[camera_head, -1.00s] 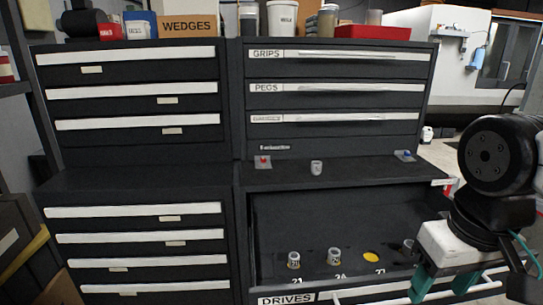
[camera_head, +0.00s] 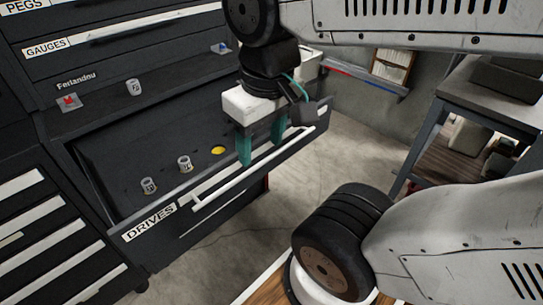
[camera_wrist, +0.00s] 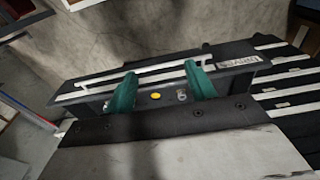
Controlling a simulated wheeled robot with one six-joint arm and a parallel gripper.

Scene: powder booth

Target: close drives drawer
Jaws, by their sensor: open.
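The drives drawer (camera_head: 150,224) stands open in the head view, its "DRIVES" label at the left of its front and a long pale bar handle (camera_head: 240,178) along it. The drawer also shows in the wrist view (camera_wrist: 240,61), with the handle (camera_wrist: 150,72) running across. My gripper (camera_head: 260,148) is open, its two teal fingers apart at the drawer's front, near the handle's right half. In the wrist view, my gripper (camera_wrist: 160,90) has nothing between its fingers. I cannot tell whether the fingers touch the drawer.
Two small cylindrical sockets (camera_head: 184,163) and a yellow disc (camera_head: 218,150) are in the drawer. Concrete floor (camera_head: 235,235) is clear before the drawer.

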